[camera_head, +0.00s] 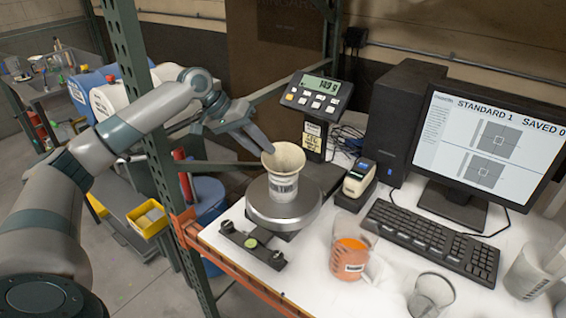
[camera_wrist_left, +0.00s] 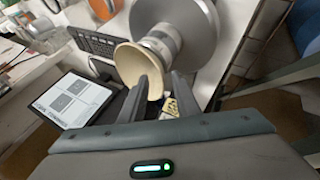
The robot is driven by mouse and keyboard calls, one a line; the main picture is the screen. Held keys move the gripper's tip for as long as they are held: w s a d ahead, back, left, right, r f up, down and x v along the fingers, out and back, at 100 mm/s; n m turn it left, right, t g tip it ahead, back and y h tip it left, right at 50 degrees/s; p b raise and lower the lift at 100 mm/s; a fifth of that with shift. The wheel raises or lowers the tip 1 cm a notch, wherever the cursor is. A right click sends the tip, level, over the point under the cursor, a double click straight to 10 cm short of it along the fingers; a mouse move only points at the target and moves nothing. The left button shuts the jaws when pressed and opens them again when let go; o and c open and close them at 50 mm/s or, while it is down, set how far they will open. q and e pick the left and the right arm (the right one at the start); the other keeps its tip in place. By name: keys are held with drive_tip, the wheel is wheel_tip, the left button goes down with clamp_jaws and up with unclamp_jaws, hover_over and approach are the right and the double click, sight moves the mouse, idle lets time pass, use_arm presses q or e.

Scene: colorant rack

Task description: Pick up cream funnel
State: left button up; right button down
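The cream funnel (camera_head: 284,157) sits in the mouth of a white labelled container (camera_head: 284,187), which stands on the round metal plate of a scale (camera_head: 258,208). My left gripper (camera_head: 264,146) is at the funnel's far-left rim. In the left wrist view the funnel (camera_wrist_left: 130,66) opens toward the camera. There the left gripper (camera_wrist_left: 164,84) has its fingers apart, one in front of the funnel's mouth and the other outside its rim. I cannot tell whether either finger touches the funnel. My right gripper is not in view.
A scale display (camera_head: 312,91) stands behind the plate. To the right are a beaker of orange liquid (camera_head: 350,258), an empty glass beaker (camera_head: 431,296), a keyboard (camera_head: 430,238) and a monitor (camera_head: 492,140). A green rack post (camera_head: 160,150) rises left of the table.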

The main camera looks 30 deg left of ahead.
use_arm(q)
drive_tip(key=shift+w+d+f, duration=0.15)
drive_tip(key=shift+w+f, duration=0.05)
drive_tip(key=shift+f, duration=0.2)
clamp_jaws()
